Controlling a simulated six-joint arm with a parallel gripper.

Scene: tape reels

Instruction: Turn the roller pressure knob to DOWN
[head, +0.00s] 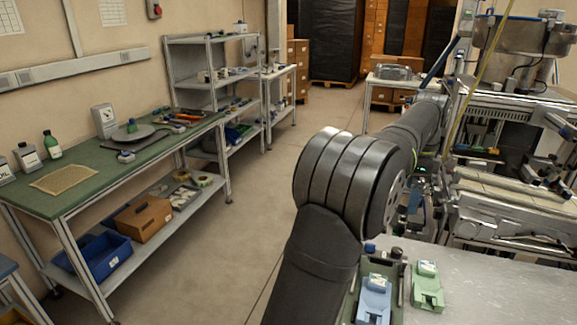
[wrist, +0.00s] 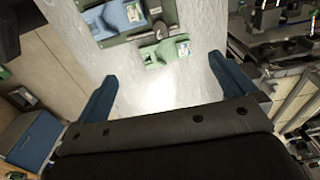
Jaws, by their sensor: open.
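My gripper (wrist: 162,67) shows in the wrist view as two blue fingers, wide apart, with nothing between them but pale work surface. In the head view I cannot make it out; my dark arm fills the middle. No knob with a readable DOWN mark shows. In the wrist view a small dark, rounded part (wrist: 160,29) sits between a blue block (wrist: 122,20) and a green block (wrist: 158,54), beyond the fingertips and apart from them. I cannot tell whether it is the roller pressure knob. The head view shows a blue block (head: 374,298) and a green block (head: 427,290) too.
The pale metal table (head: 480,290) has bare room at its front right. A machine (head: 510,200) with rails and cables stands behind it on the right. A green-topped workbench (head: 85,190) and grey shelves (head: 205,85) stand at the left, across open floor.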

